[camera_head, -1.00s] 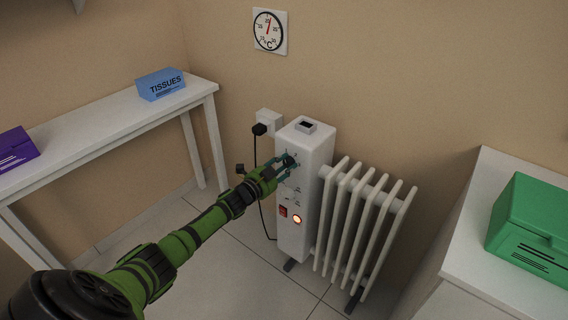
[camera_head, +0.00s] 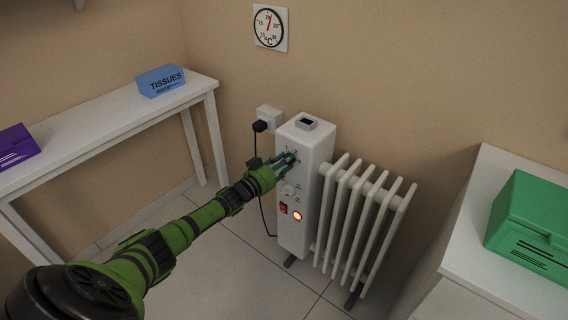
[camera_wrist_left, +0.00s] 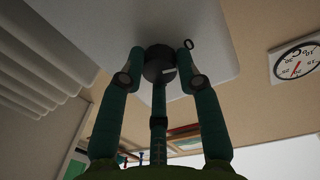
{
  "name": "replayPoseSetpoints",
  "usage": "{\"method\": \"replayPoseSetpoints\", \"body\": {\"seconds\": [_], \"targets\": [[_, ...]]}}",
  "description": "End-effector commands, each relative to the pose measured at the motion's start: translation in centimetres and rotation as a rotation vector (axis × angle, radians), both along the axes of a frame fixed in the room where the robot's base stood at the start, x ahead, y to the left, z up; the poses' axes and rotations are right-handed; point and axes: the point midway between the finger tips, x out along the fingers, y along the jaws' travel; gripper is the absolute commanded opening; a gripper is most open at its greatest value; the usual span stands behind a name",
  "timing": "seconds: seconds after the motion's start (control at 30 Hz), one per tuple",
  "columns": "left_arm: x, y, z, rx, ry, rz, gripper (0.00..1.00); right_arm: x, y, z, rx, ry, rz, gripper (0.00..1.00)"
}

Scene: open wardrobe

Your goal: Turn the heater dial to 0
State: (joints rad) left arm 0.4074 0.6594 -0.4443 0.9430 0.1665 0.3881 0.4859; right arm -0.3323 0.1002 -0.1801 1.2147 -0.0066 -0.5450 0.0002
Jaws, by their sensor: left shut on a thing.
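The heater (camera_head: 320,150) is a white oil radiator with a control box on its left side. Its dial (camera_wrist_left: 158,65) is a round black knob with a pale marker, which lies on the knob's right side in the left wrist view. My left gripper (camera_head: 289,158) is at the box's upper front, shut on the dial with one finger on each side. In the head view the fingers mostly hide the dial. My right gripper is not in view.
Below the dial are a red switch (camera_head: 283,208) and a lit orange lamp (camera_head: 297,216). A black plug (camera_head: 260,126) sits in the wall socket, its cable hanging beside the box. A white table (camera_head: 110,115) stands left, a white cabinet (camera_head: 500,265) with a green box (camera_head: 535,225) right.

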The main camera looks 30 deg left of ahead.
Motion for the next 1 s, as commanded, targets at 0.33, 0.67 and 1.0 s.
{"method": "replayPoseSetpoints", "body": {"seconds": [0.33, 0.67, 1.0], "targets": [[0.14, -0.24, 0.25, -0.23, 0.01, -0.007, 0.01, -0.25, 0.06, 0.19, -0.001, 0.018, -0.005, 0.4], [0.18, -0.14, 0.39, -0.317, 0.015, -0.005, 0.02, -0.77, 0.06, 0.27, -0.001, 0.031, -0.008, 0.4], [0.22, -0.03, 0.56, -0.325, 0.013, -0.004, 0.01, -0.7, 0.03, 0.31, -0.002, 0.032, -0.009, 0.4]]}}
